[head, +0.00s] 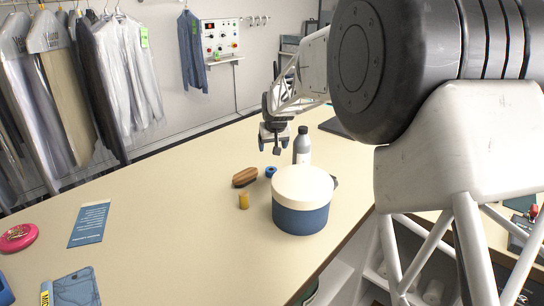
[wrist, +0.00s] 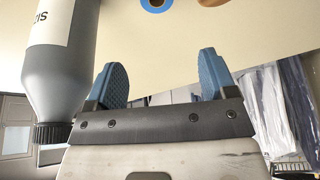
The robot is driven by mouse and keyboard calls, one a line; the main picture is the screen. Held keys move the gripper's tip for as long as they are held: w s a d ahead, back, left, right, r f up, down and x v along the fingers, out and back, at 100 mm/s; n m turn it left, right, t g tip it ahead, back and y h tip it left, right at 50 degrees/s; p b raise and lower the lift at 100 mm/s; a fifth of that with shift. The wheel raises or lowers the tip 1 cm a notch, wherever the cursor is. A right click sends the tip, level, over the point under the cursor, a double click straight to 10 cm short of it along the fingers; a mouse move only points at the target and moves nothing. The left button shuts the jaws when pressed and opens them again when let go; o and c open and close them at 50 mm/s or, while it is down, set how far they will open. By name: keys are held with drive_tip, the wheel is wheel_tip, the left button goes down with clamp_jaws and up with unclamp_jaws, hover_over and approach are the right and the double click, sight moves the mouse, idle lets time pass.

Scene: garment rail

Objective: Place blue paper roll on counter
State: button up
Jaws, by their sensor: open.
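The blue paper roll (head: 271,171) is a small blue ring-shaped roll on the cream counter (head: 150,190), between the wooden brush and the grey bottle. My gripper (head: 274,143) is above the counter, beyond the roll and beside the bottle. Its two blue fingertips (wrist: 163,80) are apart with nothing between them. The gap between gripper and roll is clear in the wrist view.
The grey bottle (head: 302,146) stands close beside my gripper. A round blue box with a cream lid (head: 301,200), a wooden brush (head: 245,177) and a yellow cylinder (head: 244,201) are near the roll. A blue card (head: 89,224) and pink object (head: 18,237) lie left. The counter's middle left is free.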

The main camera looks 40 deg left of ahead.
idle(0.6)
drive_tip(key=shift+f, duration=0.15)
hover_over(271, 169)
drive_tip(key=s+d, duration=0.1)
drive_tip(key=d, duration=0.1)
drive_tip(key=shift+s+d+f, duration=0.1)
drive_tip(key=shift+f, duration=1.6)
drive_tip(key=shift+s+f, duration=0.1)
drive_tip(key=shift+f, duration=1.55)
drive_tip(key=shift+x, duration=2.55)
drive_tip(key=shift+c, duration=0.3)
drive_tip(key=c, duration=1)
drive_tip(key=shift+r, duration=0.2)
